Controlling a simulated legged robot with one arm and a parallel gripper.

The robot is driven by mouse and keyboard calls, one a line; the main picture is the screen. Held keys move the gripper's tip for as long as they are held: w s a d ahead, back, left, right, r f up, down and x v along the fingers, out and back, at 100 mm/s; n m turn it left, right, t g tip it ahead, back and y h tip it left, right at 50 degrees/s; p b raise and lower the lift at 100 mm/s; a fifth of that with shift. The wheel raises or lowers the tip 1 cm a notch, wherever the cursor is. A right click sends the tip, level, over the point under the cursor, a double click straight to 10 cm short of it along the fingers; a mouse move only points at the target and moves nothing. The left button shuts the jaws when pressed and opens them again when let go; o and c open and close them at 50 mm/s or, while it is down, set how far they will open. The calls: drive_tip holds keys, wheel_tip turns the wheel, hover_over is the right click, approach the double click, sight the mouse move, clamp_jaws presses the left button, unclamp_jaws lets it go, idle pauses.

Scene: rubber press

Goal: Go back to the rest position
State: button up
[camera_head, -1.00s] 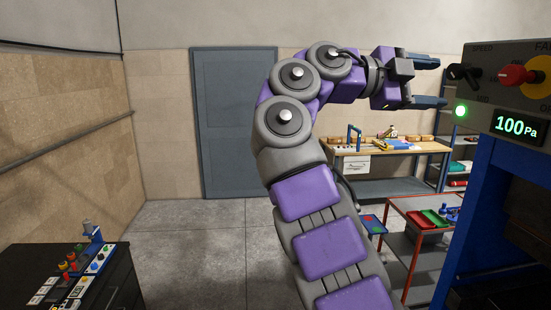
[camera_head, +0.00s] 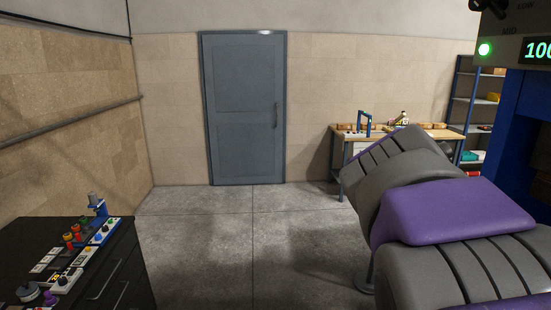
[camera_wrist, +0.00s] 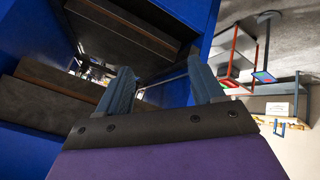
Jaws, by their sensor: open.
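My gripper shows in the wrist view (camera_wrist: 160,95), with its two blue-grey fingers apart and nothing between them. It is in front of the blue press (camera_wrist: 30,40), whose dark plates fill the left of that view. In the head view the gripper is out of frame; my purple and grey arm fills the lower right. The press (camera_head: 530,150) is at the right edge of the head view, with a lit green lamp (camera_head: 484,49) and a partly cut-off display (camera_head: 538,50).
A black cabinet (camera_head: 115,270) with buttons and small parts on top stands at lower left. A wooden workbench (camera_head: 345,150) and a shelf (camera_head: 465,95) stand at the back right. A grey door (camera_head: 243,110) is in the back wall. The middle floor is clear.

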drive_tip(key=s+a+f+n+g+y+b, duration=0.1)
drive_tip(key=s+a+f, duration=0.4)
drive_tip(key=f, duration=0.5)
drive_tip(key=s+a+f+n+g+y+b, duration=0.1)
drive_tip(key=s+a+f+n+y+b, duration=0.3)
drive_tip(key=s+f, duration=0.5)
drive_tip(key=s+a+f+n+y+b, duration=0.2)
drive_tip(key=s+a+f+n+y, duration=0.1)
drive_tip(key=s+a+f, duration=0.4)
wheel_tip(320, 180, down, 4)
drive_tip(key=shift+s+a+r+n+g+b, duration=0.15)
drive_tip(key=shift+s+a+n+g+b, duration=0.2)
drive_tip(key=shift+s, duration=0.5)
drive_tip(key=shift+d, duration=0.1)
